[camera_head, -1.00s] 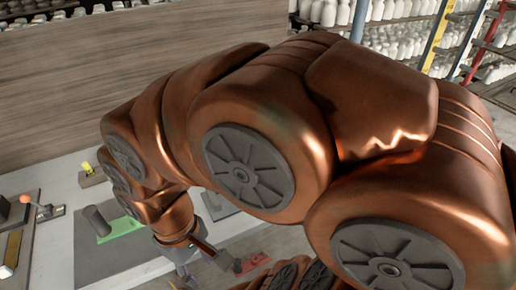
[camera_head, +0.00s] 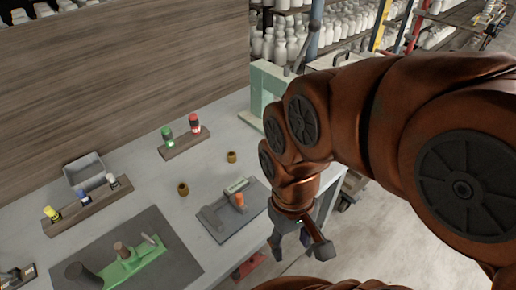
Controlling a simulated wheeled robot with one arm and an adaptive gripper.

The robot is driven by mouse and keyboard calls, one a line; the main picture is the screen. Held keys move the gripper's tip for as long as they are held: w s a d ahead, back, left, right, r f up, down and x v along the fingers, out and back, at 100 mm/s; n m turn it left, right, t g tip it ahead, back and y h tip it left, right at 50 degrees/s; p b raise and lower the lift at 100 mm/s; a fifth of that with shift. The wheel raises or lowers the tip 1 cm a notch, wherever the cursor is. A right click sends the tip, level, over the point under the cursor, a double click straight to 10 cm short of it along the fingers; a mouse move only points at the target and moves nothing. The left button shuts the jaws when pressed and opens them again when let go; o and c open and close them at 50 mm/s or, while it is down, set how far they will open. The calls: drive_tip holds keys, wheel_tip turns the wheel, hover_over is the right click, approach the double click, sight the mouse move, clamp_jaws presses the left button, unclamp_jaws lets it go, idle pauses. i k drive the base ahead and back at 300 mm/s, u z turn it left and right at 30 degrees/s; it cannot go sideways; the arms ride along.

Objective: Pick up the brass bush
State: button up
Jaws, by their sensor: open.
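Two small brass-coloured rings that look like bushes lie on the grey bench. One brass bush (camera_head: 183,188) sits left of the grey fixture plate, and another brass bush (camera_head: 231,156) sits behind it. I cannot tell which one the task means. My gripper (camera_head: 291,245) points down beyond the bench's right front edge, to the right of and nearer than both rings. It is open, with nothing seen in it. The two rings are clear of my arm.
A grey plate with a fixture and orange part (camera_head: 239,199) lies between the rings and my gripper. A dark mat (camera_head: 183,262) holds a green fixture (camera_head: 125,266). Wooden racks (camera_head: 183,148), a grey tray (camera_head: 84,167) and a pale green frame (camera_head: 262,92) stand behind.

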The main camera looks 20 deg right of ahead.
sight(231, 156)
drive_tip(key=u, duration=2.15)
drive_tip(key=k, duration=1.1)
drive_tip(key=z, duration=0.8)
drive_tip(key=i, duration=0.5)
